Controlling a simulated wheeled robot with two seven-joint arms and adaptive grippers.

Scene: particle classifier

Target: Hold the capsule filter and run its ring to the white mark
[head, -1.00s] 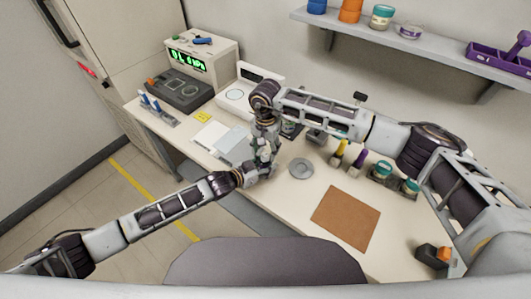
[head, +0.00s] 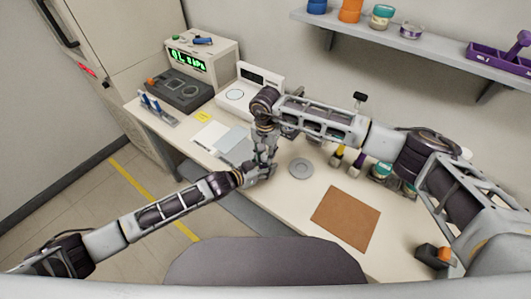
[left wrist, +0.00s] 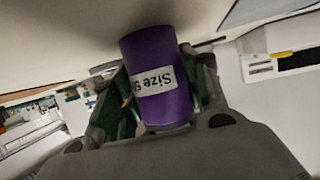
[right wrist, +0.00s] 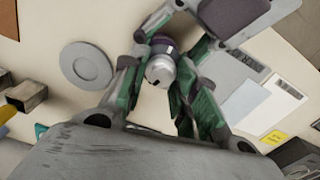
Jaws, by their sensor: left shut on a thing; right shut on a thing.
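The capsule filter is a purple cylinder with a white "Size 5" label (left wrist: 157,80) in the left wrist view. My left gripper (left wrist: 160,105) is shut on its purple body, with a green pad on each side. In the right wrist view I see the filter's grey, metallic-looking end (right wrist: 161,70) with a dark purple band behind it. My right gripper (right wrist: 158,88) is shut on this end from above. In the head view, my left gripper (head: 256,173) and my right gripper (head: 265,158) meet over the bench and mostly hide the filter.
A round grey disc (head: 301,168) lies just right of the grippers, with a brown mat (head: 346,219) beyond it. Flat pale plates (head: 231,144) lie to the left. A white device (head: 240,95) and a box with a green display (head: 200,57) stand at the back.

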